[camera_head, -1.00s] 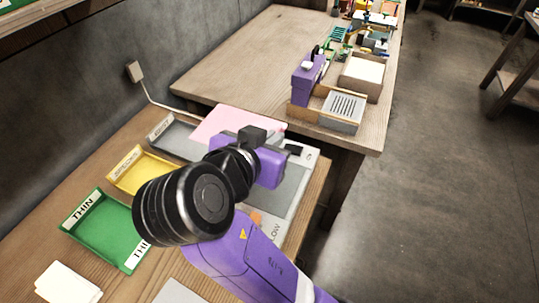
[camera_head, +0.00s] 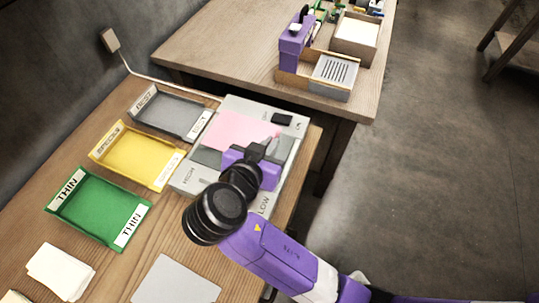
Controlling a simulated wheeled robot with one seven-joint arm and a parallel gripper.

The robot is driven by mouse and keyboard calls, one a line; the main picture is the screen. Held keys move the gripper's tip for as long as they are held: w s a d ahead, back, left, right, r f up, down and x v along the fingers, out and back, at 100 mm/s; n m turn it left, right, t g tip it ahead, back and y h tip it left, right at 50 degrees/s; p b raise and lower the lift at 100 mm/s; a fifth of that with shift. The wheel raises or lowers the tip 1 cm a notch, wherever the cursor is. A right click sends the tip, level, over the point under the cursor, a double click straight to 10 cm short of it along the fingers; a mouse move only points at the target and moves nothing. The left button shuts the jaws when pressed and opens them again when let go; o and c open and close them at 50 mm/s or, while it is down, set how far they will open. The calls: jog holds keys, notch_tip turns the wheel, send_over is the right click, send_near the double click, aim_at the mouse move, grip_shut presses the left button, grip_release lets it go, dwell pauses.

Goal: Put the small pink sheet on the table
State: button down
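The small pink sheet (camera_head: 238,131) lies over the upper part of a light grey board (camera_head: 262,105) marked HIGH and LOW. My gripper (camera_head: 268,148) is at the sheet's lower right edge, above the board. Its dark fingers point away from the camera and overlap the sheet's edge in the picture. Whether they are shut on the sheet cannot be told. My purple wrist and arm hide part of the board. The wooden table (camera_head: 60,237) holds the board and trays.
Left of the board are a grey tray (camera_head: 163,113), a yellow tray (camera_head: 131,151) and a green THIN tray (camera_head: 90,207). White sheets (camera_head: 60,271) and a grey plate (camera_head: 176,281) lie in front. A second table (camera_head: 225,55) behind carries boxes and a purple device (camera_head: 295,48).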

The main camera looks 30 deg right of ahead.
jog(key=shift+f, duration=2.6)
jog(key=shift+f, duration=0.1)
jog(key=c, duration=1.6)
grip_release()
jog(key=shift+c, duration=0.2)
jog(key=shift+r, duration=0.2)
jog(key=b+v, duration=0.1)
jog(key=v, duration=1.1)
jog(key=shift+f, duration=0.1)
